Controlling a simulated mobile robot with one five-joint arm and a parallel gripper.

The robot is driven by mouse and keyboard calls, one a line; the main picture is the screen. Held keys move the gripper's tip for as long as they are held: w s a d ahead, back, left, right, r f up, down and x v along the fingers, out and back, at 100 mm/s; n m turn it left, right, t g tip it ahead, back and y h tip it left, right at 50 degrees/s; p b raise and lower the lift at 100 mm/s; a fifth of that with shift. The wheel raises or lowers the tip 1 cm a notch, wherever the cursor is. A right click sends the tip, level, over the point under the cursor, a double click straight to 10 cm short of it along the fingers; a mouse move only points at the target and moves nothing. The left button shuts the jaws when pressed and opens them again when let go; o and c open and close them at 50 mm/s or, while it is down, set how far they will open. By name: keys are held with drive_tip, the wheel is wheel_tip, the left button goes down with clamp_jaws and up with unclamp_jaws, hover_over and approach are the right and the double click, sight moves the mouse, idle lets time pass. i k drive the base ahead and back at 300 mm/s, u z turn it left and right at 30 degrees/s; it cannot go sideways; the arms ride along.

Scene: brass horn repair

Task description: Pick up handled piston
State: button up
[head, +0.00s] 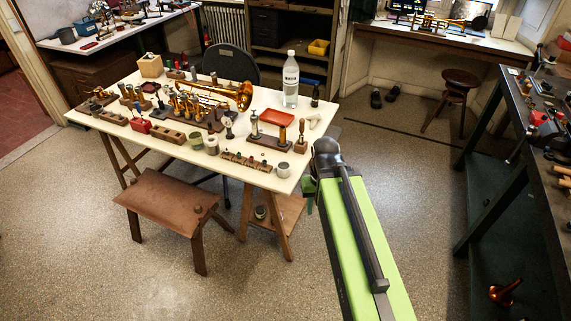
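The white-topped table (105,120) holds many small parts. I cannot tell for sure which is the handled piston. A slim upright metal piece with a dark knob (254,123) stands on a wooden base near the table's front right. An upright piece (301,130) stands to its right, near the right edge. My arm reaches up from the bottom right and ends just off the table's right front corner. My gripper (309,189) is mostly hidden behind the arm; only a green part shows, and its opening is not visible. Nothing is seen in it.
A clear bottle (290,80), a red tray (276,118) and a brass horn (235,93) are on the table. A brown stool (166,200) stands in front. A dark workbench (510,95) is at right. Open floor lies between.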

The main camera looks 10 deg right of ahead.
sight(302, 120)
drive_tip(key=u, duration=0.5)
drive_tip(key=i, duration=1.4)
drive_tip(key=u, duration=0.95)
